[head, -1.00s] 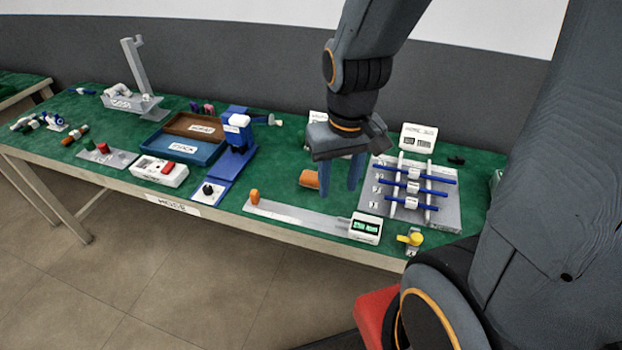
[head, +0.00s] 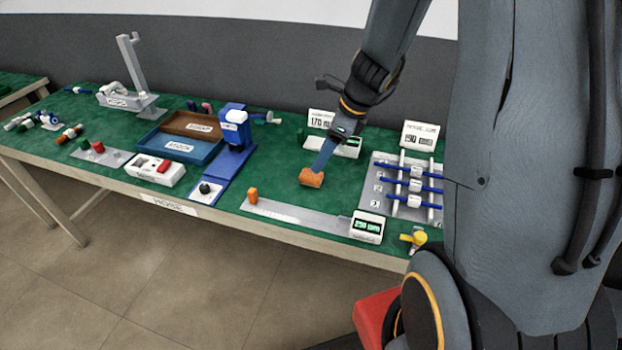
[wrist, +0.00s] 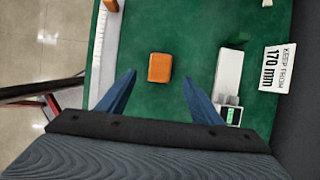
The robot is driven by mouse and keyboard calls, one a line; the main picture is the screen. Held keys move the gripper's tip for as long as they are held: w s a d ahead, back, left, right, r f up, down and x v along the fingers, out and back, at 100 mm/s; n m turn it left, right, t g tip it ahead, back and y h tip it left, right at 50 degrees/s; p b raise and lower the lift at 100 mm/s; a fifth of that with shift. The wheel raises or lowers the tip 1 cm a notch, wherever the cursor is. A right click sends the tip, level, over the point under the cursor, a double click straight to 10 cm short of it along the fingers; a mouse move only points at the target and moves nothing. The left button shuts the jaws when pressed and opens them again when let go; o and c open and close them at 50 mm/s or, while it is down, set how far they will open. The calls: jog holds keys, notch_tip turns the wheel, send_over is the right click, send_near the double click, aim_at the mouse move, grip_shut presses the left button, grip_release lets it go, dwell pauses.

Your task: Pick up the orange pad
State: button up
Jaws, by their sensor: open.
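The orange pad (head: 311,178) is a small block lying on the green table top, in the middle of the table. In the wrist view the pad (wrist: 160,67) lies ahead of the fingertips, roughly midway between them. My gripper (head: 318,172) is above the pad with its blue fingers pointing down toward it. In the wrist view my gripper (wrist: 159,78) shows two blue fingers spread apart with nothing between them. In the head view one finger partly overlaps the pad, and I cannot tell how high the tips are.
A white device (head: 347,147) with a green display and a "170 mm" sign (head: 321,119) stand behind the pad. A rack with blue rods (head: 378,205) is to the right. A grey ruler-like rail (head: 300,215) lies in front. Green surface to the pad's left is clear.

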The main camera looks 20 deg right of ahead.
aim_at(312, 174)
jog(key=x, duration=0.7)
jog(key=shift+w+f, duration=0.1)
jog(key=shift+f, duration=0.25)
jog(key=c, duration=1.1)
jog(key=shift+r+p, duration=0.45)
jog(key=shift+r, duration=4.6)
jog(key=shift+c, duration=0.2)
